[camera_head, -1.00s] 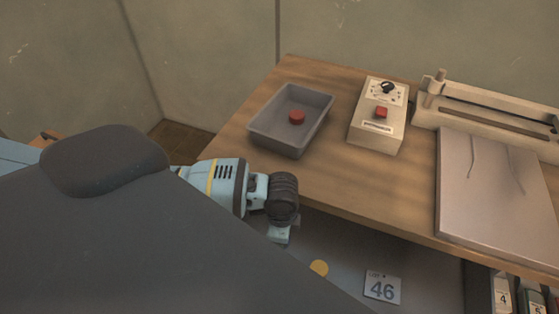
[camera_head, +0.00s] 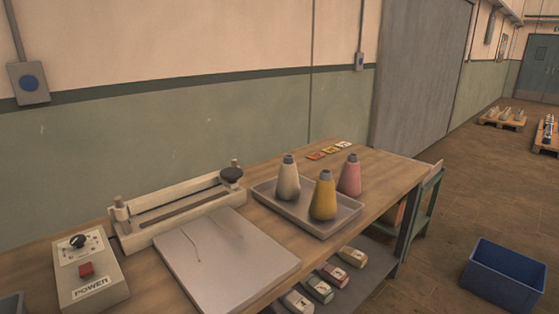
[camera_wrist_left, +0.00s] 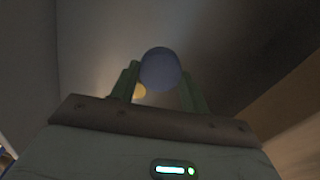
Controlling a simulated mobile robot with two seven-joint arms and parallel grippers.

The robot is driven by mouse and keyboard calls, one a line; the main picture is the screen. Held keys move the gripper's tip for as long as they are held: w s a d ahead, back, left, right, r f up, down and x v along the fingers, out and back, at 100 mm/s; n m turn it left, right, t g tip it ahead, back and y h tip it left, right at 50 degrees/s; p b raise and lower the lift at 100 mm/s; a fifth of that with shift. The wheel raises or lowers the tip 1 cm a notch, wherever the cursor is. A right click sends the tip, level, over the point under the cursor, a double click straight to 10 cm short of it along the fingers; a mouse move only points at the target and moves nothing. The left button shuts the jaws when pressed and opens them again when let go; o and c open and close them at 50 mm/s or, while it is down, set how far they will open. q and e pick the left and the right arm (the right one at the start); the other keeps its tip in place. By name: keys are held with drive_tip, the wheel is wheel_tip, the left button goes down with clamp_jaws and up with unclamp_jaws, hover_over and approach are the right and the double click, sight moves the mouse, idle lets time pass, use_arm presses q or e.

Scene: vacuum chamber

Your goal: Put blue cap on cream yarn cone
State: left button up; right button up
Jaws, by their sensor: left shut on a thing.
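The cream yarn cone (camera_head: 288,182) stands upright with a grey tip at the back left of a shallow grey tray (camera_head: 341,224) on the wooden table. A mustard cone (camera_head: 323,202) and a pink cone (camera_head: 350,178) stand in the same tray. In the left wrist view, my left gripper (camera_wrist_left: 159,84) is shut on a rounded blue cap (camera_wrist_left: 161,68), held between its two green fingers. Neither gripper shows in the head view, so the gap between cap and cream cone cannot be told.
A bar sealer (camera_head: 180,208) and a flat grey plate (camera_head: 228,259) lie left of the tray. A control box (camera_head: 98,286) stands at the far left. Small coloured cards (camera_head: 330,150) lie behind the cones. A blue crate (camera_head: 503,278) is on the floor at right.

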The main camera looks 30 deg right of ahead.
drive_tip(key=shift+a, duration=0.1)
use_arm(q)
drive_tip(key=shift+s+d+r+n, duration=0.2)
drive_tip(key=shift+r+n, duration=0.1)
drive_tip(key=shift+n, duration=0.2)
drive_tip(key=shift+s+d+r+n, duration=0.15)
drive_tip(key=shift+r+n, duration=0.1)
drive_tip(key=shift+n, duration=0.25)
drive_tip(key=r+n, duration=0.1)
drive_tip(key=n, duration=0.1)
drive_tip(key=s+r+n, duration=0.1)
drive_tip(key=n, duration=0.1)
drive_tip(key=r+n+p, duration=0.1)
drive_tip(key=n, duration=0.2)
drive_tip(key=shift+s+d+r, duration=0.15)
drive_tip(key=shift+d+r, duration=0.2)
drive_tip(key=n, duration=0.2)
drive_tip(key=r+n, duration=0.1)
drive_tip(key=shift+s+a+r+n, duration=0.15)
drive_tip(key=shift+s+r+n, duration=0.05)
drive_tip(key=shift+s+n, duration=0.2)
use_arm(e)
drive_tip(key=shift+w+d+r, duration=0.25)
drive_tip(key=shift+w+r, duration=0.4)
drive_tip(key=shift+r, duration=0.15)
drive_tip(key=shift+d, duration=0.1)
